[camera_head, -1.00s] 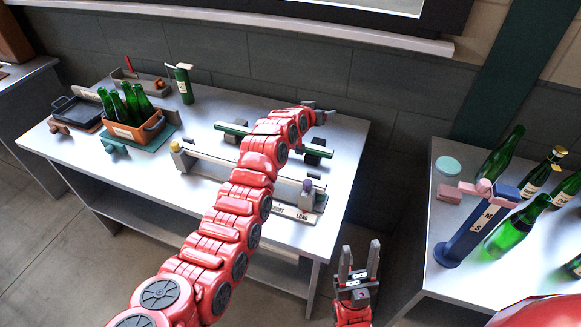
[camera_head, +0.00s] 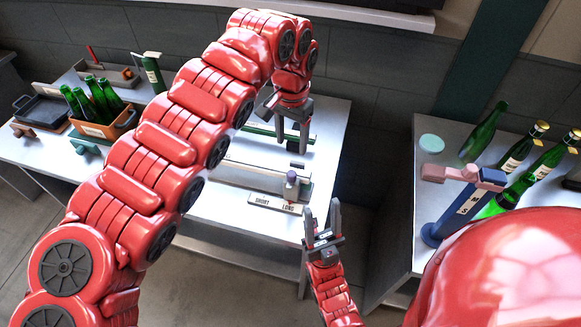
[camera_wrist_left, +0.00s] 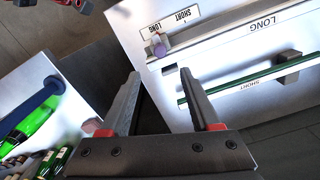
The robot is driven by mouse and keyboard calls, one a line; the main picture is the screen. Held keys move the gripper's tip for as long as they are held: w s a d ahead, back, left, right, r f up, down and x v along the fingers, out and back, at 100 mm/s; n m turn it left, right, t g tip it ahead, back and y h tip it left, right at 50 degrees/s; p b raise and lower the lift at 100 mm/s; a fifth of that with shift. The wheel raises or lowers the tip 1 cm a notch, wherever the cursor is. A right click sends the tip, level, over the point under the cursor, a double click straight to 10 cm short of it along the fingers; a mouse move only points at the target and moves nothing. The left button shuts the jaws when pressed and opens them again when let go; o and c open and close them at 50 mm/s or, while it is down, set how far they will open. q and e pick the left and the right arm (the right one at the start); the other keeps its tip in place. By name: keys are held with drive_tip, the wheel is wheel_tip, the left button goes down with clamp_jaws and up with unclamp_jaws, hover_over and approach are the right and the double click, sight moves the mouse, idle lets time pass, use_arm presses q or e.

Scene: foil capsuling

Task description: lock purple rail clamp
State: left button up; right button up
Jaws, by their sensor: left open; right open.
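The purple rail clamp (camera_head: 291,180) is a small purple-topped block at the right end of the pale rail (camera_head: 235,174) on the middle table. In the left wrist view the clamp (camera_wrist_left: 158,47) sits beyond my fingertips, beside the SHORT/LONG label. I cannot tell whether it is locked. My left gripper (camera_head: 291,143) is open and empty, pointing down above the back of the table, behind the clamp in the head view. It also shows in the left wrist view (camera_wrist_left: 161,85). My right gripper (camera_head: 323,214) is open and empty, pointing up near the table's front right corner.
A green bar (camera_head: 258,132) lies behind the pale rail, partly hidden by my left arm. An orange crate (camera_head: 102,131) of green bottles stands at left. The right table (camera_head: 412,200) holds a blue stand (camera_head: 458,214) and several bottles. A gap separates the tables.

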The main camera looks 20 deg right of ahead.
sight(292, 173)
use_arm(q)
wheel_tip(292, 173, down, 12)
drive_tip(key=p, duration=0.3)
drive_tip(key=shift+f, duration=0.15)
clamp_jaws()
